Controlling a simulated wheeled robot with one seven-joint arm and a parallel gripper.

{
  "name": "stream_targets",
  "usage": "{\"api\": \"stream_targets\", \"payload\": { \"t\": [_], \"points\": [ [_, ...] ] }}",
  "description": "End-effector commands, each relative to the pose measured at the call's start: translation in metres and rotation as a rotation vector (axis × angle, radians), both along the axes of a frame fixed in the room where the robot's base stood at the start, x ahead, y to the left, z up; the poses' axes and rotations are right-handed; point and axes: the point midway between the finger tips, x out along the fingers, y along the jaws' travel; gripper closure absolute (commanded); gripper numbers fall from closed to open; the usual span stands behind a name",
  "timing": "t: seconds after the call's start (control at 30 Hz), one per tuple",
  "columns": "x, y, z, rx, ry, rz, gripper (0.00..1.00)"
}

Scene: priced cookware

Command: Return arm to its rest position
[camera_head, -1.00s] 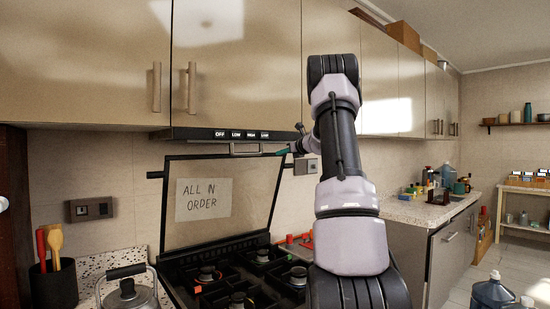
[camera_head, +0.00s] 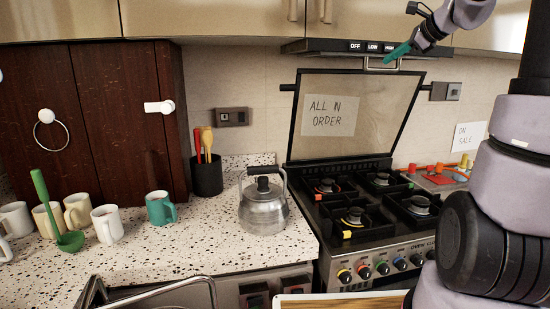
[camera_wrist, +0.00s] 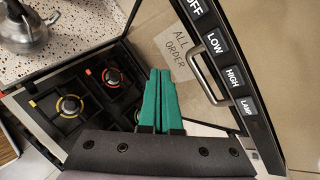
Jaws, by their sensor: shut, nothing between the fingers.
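My gripper (camera_head: 398,53) is at the upper right in the head view, in front of the range hood (camera_head: 372,47). Its green fingers are shut together with nothing between them. In the wrist view the gripper (camera_wrist: 160,75) points towards the stove's raised glass lid, and its fingers lie side by side. My arm fills the right side of the head view and hides part of the counter there.
A gas stove (camera_head: 375,205) stands below, its lid (camera_head: 350,115) raised with a paper note. A metal kettle (camera_head: 263,208) and several mugs, one teal (camera_head: 160,210), stand on the speckled counter (camera_head: 230,245). A utensil holder (camera_head: 207,177) is behind. The hood handle (camera_wrist: 208,70) is close to my gripper.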

Motion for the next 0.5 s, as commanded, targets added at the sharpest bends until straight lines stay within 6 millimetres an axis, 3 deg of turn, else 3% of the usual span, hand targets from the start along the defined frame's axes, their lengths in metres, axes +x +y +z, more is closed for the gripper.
{"api": "stream_targets", "payload": {
  "t": [0.03, 0.2, 0.4, 0.5],
  "points": [
    [-0.031, 0.029, 0.0, -0.116, -0.014, 0.093, 1.0],
    [-0.129, 0.088, -0.024, -0.526, -0.06, 0.409, 1.0],
    [-0.23, 0.113, -0.065, -0.976, -0.143, 0.757, 1.0],
    [-0.263, 0.113, -0.082, -1.144, -0.178, 0.884, 1.0]
  ]
}}
